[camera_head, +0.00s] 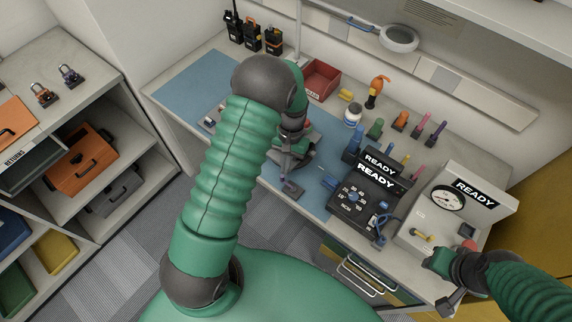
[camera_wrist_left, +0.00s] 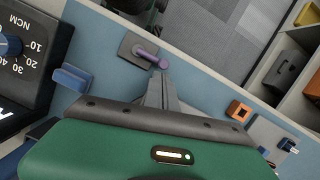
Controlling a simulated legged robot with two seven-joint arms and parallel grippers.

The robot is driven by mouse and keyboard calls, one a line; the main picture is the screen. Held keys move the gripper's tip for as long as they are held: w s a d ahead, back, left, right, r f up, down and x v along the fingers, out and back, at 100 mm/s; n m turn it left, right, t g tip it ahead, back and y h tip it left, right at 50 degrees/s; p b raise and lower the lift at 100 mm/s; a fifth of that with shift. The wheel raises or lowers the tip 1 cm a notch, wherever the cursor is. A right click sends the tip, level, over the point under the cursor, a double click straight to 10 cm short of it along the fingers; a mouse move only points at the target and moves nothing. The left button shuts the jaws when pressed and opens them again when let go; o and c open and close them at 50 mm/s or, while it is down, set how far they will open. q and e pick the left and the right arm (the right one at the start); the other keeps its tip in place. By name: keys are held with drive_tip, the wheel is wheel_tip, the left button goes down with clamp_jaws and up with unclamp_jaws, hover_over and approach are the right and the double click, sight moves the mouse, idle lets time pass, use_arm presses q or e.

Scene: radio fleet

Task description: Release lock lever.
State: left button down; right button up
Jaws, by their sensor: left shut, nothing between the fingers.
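A lever with a purple grip (camera_wrist_left: 150,57) sits on a small grey plate (camera_wrist_left: 127,47) near the bench edge in the left wrist view. I take it to be the lock lever. In the head view, a small grey plate (camera_head: 292,188) shows at the bench's front edge, just below my left gripper (camera_head: 284,170). In the left wrist view the fingers of my left gripper (camera_wrist_left: 158,80) are together and empty, with their tips at the purple grip; I cannot tell if they touch it. My right gripper (camera_head: 450,301) is low at the right; its finger opening is unclear.
A black test box (camera_head: 352,206) with a dial and READY displays stands right of the lever. A gauge unit (camera_head: 418,230) is farther right. A blue block (camera_head: 329,181) lies close by. A red bin (camera_head: 320,82) and several tools stand behind. Shelves (camera_head: 110,205) are at left.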

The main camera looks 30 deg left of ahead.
use_arm(q)
drive_tip(key=shift+s+a+n, duration=0.2)
drive_tip(key=shift+s+n, duration=0.05)
drive_tip(key=shift+n, duration=0.45)
drive_tip(key=shift+s+a+n+h+p, duration=0.15)
drive_tip(key=shift+s+n+h+p, duration=0.2)
drive_tip(key=shift+n, duration=0.35)
drive_tip(key=shift+s+a+r+n+t+p, duration=0.1)
drive_tip(key=shift+s+n+t+p, duration=0.1)
drive_tip(key=shift+s+n, duration=0.3)
drive_tip(key=shift+s+a+n+t+p, duration=0.1)
drive_tip(key=shift+s+n+p, duration=0.1)
drive_tip(key=shift+n, duration=0.5)
drive_tip(key=s+n+h, duration=0.1)
drive_tip(key=n, duration=0.1)
drive_tip(key=shift+s+d+n+p, duration=0.1)
drive_tip(key=shift+s+n+p, duration=0.1)
drive_tip(key=shift+n+p, duration=0.15)
drive_tip(key=n, duration=0.1)
drive_tip(key=s+n+t, duration=0.1)
drive_tip(key=shift+s+d+n, duration=0.1)
drive_tip(key=shift+d+n, duration=0.05)
drive_tip(key=shift+n, duration=0.2)
drive_tip(key=shift+w+d+p, duration=0.3)
drive_tip(key=shift+w+d, duration=0.15)
drive_tip(key=shift+w, duration=0.25)
